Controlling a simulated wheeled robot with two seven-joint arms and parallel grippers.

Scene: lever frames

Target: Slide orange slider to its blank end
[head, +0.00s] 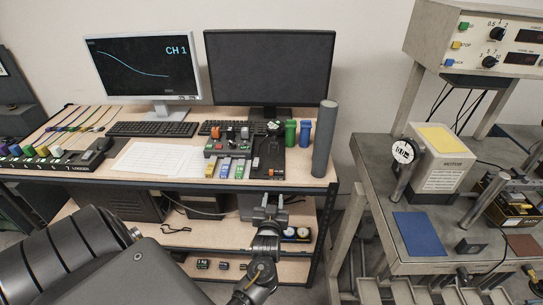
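My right gripper is not in view.
A grey control box (228,147) with coloured blocks stands left of the panel. Green and blue cups (291,133) and a tall grey cylinder (325,140) stand to the right. White paper (155,158) lies to the left. Two monitors stand behind.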

